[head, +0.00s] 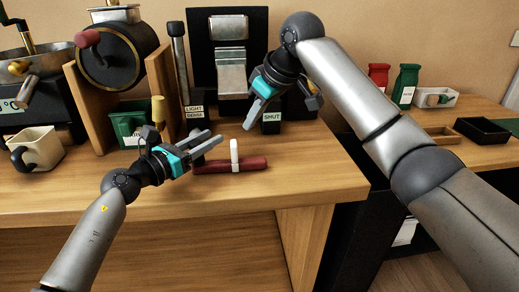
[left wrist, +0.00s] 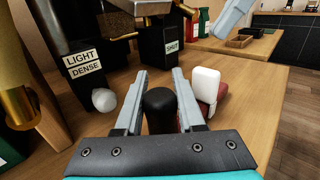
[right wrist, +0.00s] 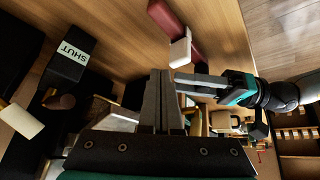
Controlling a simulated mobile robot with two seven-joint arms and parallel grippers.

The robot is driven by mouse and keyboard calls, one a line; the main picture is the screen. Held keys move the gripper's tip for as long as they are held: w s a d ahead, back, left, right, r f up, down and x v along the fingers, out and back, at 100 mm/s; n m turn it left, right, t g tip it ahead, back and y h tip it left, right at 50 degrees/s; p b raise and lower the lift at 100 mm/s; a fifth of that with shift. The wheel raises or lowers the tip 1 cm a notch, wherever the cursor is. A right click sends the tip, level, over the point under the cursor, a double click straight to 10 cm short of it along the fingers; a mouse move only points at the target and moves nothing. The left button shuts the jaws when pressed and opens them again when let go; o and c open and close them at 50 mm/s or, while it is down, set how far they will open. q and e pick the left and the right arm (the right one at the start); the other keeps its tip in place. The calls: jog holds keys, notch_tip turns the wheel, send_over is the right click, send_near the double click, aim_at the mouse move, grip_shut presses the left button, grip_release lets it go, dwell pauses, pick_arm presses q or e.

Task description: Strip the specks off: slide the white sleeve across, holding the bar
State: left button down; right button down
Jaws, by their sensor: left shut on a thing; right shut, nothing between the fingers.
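The dark red bar (head: 252,164) lies along the table's front part in the head view. The white sleeve (head: 234,153) stands up around its middle. My left gripper (head: 216,140) is at the bar's left end. In the left wrist view its fingers are shut on a black end piece (left wrist: 160,108), with the white sleeve (left wrist: 205,84) just beyond the right finger. My right gripper (head: 248,124) is shut and empty, above and behind the bar. The right wrist view shows the sleeve (right wrist: 180,52) and bar (right wrist: 176,22) beyond its fingertips. I cannot make out specks.
A dark box labelled SHUT (head: 271,122) stands behind the bar. A LIGHT/DENSE label (left wrist: 82,64) is on another dark box. A white cup (head: 38,148) stands at the left. The table right of the bar is clear.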

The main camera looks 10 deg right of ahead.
pick_arm(q)
jog(key=shift+f, duration=0.3)
jog(key=shift+c, duration=2.2)
grip_release()
jog(key=shift+r, duration=0.25)
jog(key=shift+o, duration=0.3)
jog(key=o, duration=0.4)
jog(key=shift+r, duration=0.15)
jog(key=shift+r+p, duration=1.25)
jog(key=shift+p, duration=0.05)
jog(key=shift+r, duration=0.1)
